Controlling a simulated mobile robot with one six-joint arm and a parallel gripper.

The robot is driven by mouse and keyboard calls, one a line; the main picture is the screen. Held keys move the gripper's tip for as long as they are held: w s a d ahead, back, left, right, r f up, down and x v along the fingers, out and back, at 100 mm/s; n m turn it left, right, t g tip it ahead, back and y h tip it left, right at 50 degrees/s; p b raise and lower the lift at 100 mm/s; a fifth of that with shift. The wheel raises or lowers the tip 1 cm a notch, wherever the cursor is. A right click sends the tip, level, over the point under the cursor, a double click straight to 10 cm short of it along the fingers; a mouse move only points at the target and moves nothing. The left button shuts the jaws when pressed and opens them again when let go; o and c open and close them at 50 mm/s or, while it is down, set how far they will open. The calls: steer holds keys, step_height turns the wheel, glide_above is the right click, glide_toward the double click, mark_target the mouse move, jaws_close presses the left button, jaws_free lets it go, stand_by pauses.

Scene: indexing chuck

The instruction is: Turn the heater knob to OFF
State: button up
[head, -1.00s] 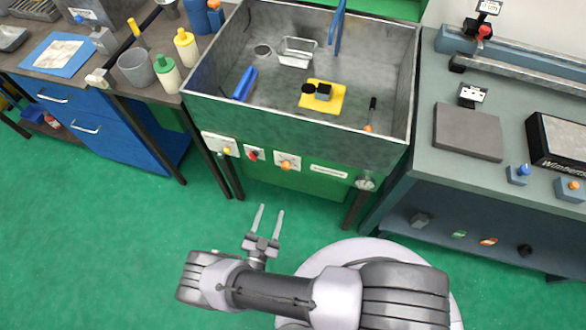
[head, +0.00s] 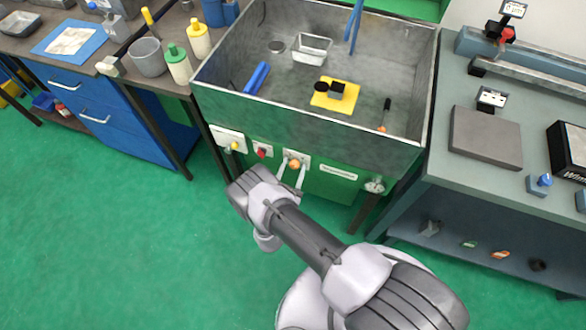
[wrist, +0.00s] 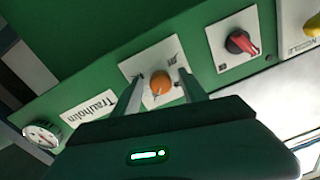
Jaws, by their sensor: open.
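An orange round knob (head: 294,163) sits on a white plate on the green front panel of the sink-like basin. It also shows in the wrist view (wrist: 160,83), with small dark marks on its plate (wrist: 150,62) that I cannot read. My gripper (head: 291,172) is in front of this knob. In the wrist view its two fingers (wrist: 161,78) are apart, one on each side of the orange knob, and I cannot tell whether they touch it. A red knob (wrist: 240,42) and a yellow knob (wrist: 312,25) are on neighbouring plates. No readable label tells which knob is the heater's.
A dial gauge (wrist: 42,133) and a white label plate (wrist: 89,107) are on the same panel. The basin (head: 225,98) holds a yellow sponge-like pad (head: 322,100) and a metal tray (head: 312,47). A grey bench (head: 440,175) stands to the right. The green floor in front is clear.

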jaws_close()
